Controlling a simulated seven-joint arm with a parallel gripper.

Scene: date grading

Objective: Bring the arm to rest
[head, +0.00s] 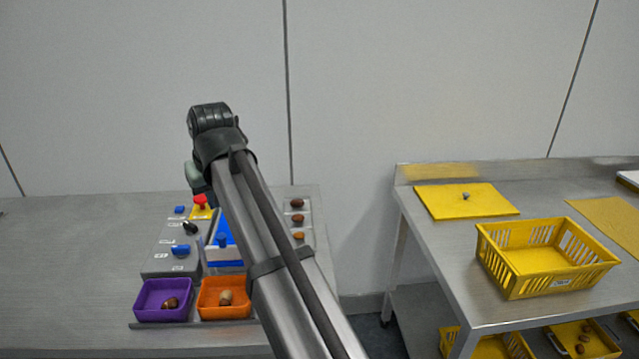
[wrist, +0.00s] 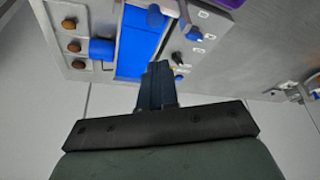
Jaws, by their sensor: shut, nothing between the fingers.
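My gripper (wrist: 157,72) shows in the wrist view with its fingers together and nothing between them. It is over the area of a blue-floored tray (wrist: 140,45) and a grey control box (wrist: 205,28). In the head view my arm reaches up from the bottom across the left table, and its wrist stands above the table's far part. The fingers are hidden behind the arm in the head view.
The left table (head: 70,260) holds a purple bin (head: 163,313) and an orange bin (head: 224,311) with dates, and a control box (head: 160,262) with a red button (head: 200,201). A yellow crate (head: 545,285) stands on the right table (head: 440,245). The left table's left side is clear.

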